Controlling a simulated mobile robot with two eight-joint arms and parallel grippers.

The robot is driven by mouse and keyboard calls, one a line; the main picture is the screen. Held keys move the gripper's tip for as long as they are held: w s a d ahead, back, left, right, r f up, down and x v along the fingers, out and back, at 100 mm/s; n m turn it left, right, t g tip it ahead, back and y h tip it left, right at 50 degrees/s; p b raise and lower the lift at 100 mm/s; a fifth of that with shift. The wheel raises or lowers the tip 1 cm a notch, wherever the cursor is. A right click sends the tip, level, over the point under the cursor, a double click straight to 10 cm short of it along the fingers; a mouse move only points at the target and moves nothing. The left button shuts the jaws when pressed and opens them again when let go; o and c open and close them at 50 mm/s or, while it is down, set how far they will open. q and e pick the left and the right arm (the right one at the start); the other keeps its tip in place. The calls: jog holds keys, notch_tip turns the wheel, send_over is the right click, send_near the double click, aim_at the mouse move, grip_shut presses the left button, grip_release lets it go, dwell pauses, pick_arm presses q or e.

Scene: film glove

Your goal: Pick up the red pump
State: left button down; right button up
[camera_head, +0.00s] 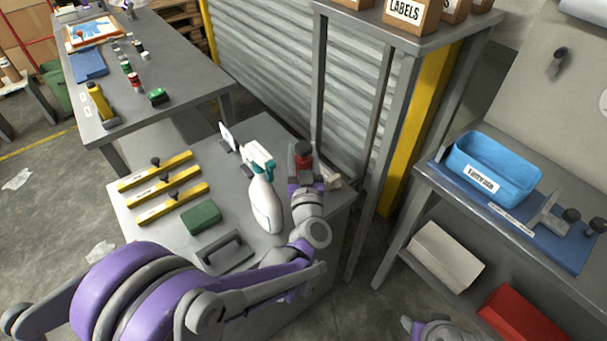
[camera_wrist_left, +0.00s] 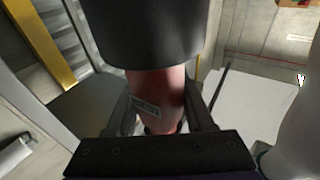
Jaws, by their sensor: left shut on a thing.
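The red pump (camera_head: 304,152) is a small red cylinder with a dark top. It stands roughly upright at the right side of the grey workbench, just right of the white spray bottle (camera_head: 264,200). My left gripper (camera_head: 304,172) is shut on it. In the left wrist view the pump (camera_wrist_left: 170,84) sits between the two fingers of the left gripper (camera_wrist_left: 168,112), with its wide black top toward the camera. Its lower end is hidden, so I cannot tell whether it touches the bench. A grey part of my right arm shows at the bottom edge of the head view; its jaws cannot be made out.
Several yellow levels (camera_head: 165,185), a green block (camera_head: 201,216) and a grey trowel-like tool (camera_head: 225,252) lie left on the bench. A metal shelf post (camera_head: 318,85) rises close behind the pump. A blue bin (camera_head: 492,168) is on the right table.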

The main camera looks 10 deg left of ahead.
pick_arm(q)
jog(key=shift+r, duration=0.15)
notch_tip(320, 180, up, 18)
jog(key=p, duration=0.3)
dwell(0.4)
